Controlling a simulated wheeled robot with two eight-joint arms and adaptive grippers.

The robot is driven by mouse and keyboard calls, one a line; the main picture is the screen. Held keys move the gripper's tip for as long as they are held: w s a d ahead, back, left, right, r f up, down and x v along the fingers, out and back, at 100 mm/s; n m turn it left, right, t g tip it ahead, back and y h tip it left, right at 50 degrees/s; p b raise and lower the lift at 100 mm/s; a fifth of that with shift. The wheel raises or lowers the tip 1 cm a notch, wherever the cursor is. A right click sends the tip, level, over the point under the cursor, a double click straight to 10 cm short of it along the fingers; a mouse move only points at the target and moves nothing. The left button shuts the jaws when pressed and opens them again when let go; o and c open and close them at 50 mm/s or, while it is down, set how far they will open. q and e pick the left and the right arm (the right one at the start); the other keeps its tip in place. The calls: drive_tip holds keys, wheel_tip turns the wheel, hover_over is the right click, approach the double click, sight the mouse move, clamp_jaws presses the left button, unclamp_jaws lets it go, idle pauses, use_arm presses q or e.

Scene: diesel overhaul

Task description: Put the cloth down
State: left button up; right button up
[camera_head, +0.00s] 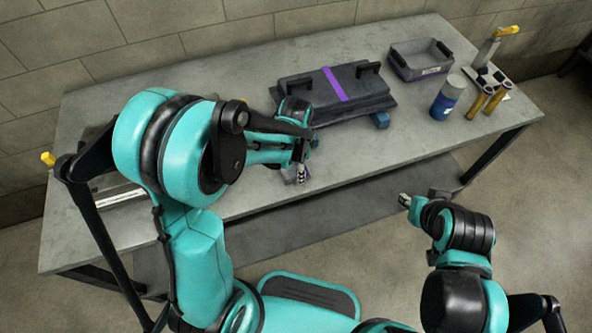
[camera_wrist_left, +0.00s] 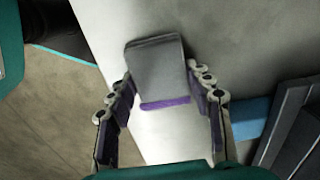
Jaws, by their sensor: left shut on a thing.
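The cloth (camera_wrist_left: 156,68) is a grey, flat, folded piece with a purple band along its near edge. In the left wrist view it sits between the two fingers of my left gripper (camera_wrist_left: 161,74), which is shut on it. In the head view my left gripper (camera_head: 301,174) is over the front part of the grey workbench (camera_head: 370,163), and the cloth is mostly hidden by it. I cannot tell whether the cloth touches the bench top. My right gripper (camera_head: 405,201) is in front of the bench, away from the cloth; its fingers are too small to read.
A dark cover with a purple stripe (camera_head: 335,84) lies behind my left gripper, a blue block (camera_head: 381,120) at its corner. A grey bin (camera_head: 405,70), a blue-labelled can (camera_head: 446,100) and brass-coloured cylinders (camera_head: 494,100) stand at right. The front-right bench top is clear.

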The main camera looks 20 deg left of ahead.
use_arm(q)
drive_tip(key=shift+r, duration=0.1)
drive_tip(key=shift+f, duration=0.25)
drive_tip(key=shift+s+d+f+b, duration=0.1)
drive_tip(key=shift+s+f+b, duration=0.25)
drive_tip(key=shift+b, duration=0.3)
drive_tip(key=shift+c, duration=0.8)
drive_tip(key=o, duration=1.5)
drive_tip(key=shift+w, duration=0.1)
drive_tip(key=shift+w+f, duration=0.15)
drive_tip(key=shift+w, duration=0.05)
drive_tip(key=shift+r, duration=0.2)
